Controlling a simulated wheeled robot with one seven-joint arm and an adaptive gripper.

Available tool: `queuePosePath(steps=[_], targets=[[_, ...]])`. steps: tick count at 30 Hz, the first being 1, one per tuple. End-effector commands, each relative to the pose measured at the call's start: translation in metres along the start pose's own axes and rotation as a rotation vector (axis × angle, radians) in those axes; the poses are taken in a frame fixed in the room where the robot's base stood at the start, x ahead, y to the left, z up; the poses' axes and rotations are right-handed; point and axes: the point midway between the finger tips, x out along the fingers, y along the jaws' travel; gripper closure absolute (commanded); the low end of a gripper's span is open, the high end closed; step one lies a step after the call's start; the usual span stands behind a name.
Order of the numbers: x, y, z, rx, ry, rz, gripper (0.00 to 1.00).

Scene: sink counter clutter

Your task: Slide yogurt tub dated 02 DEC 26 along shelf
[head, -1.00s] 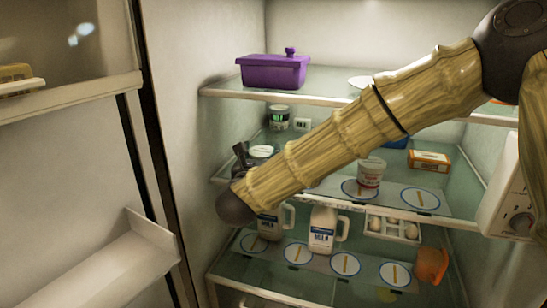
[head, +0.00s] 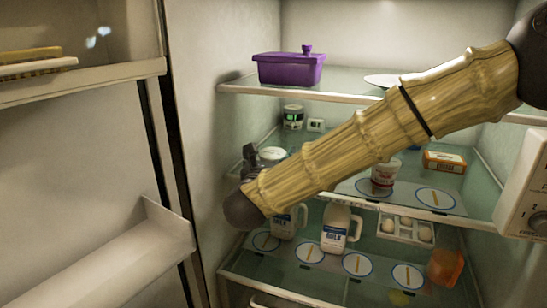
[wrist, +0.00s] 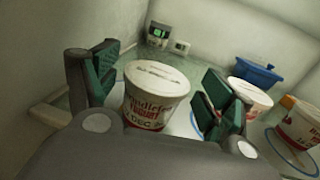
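The white yogurt tub with red lettering and a partly readable "2 DEC" date (wrist: 155,98) stands upright on the middle fridge shelf (head: 445,216). Its lid also shows in the head view (head: 271,153), with much of its body hidden by my arm. My gripper (wrist: 160,76) is open, one finger on each side of this tub; a gap shows at the left finger, and the right finger is very close to or touching it. In the head view my gripper (head: 251,165) is at the shelf's left end. Two similar tubs (wrist: 251,97) (wrist: 302,126) stand to the right.
A blue container (wrist: 258,75) and an orange-white box (head: 444,161) stand farther right. A purple lidded box (head: 289,69) is above; milk jugs (head: 341,228) are below. The fridge wall is close on the left.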

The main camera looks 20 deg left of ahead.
Motion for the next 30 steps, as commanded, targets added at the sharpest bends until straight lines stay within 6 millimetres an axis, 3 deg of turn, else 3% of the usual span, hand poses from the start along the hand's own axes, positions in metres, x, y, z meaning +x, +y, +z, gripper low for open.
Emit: queuePosePath(steps=[14,30], targets=[[-0.007,0.002,0.0,0.001,0.0,0.003,0.11],[-0.096,0.002,-0.001,0.0,0.002,0.003,0.11]])
